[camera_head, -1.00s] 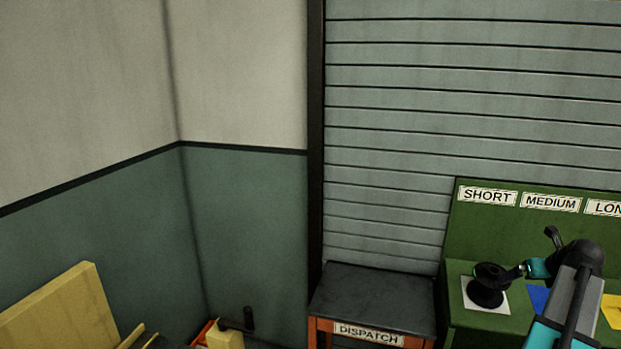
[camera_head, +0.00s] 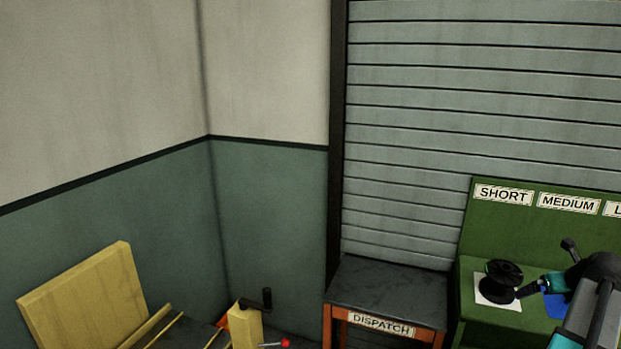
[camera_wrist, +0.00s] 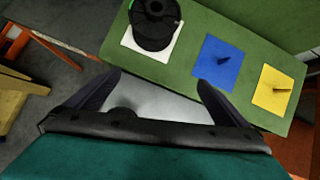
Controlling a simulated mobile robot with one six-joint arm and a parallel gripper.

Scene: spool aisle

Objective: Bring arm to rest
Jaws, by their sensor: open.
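My gripper (camera_wrist: 158,97) is open in the wrist view, with its two dark fingers spread and nothing held between them. In the head view my gripper (camera_head: 527,289) is at the right, close to a black spool (camera_head: 502,283) on the green bench. The spool also shows in the wrist view (camera_wrist: 155,24), standing on a white square (camera_wrist: 132,44) beyond the fingertips. A clear gap shows there between the fingers and the spool. In the head view I cannot tell the exact gap.
The green bench (camera_wrist: 180,72) also has a blue square (camera_wrist: 210,75) and a yellow square (camera_wrist: 263,97), each with a small peg. A bare-topped dispatch table (camera_head: 390,290) stands left of the bench. A wooden piece with a black crank (camera_head: 245,325) and a yellow board (camera_head: 85,300) are lower left.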

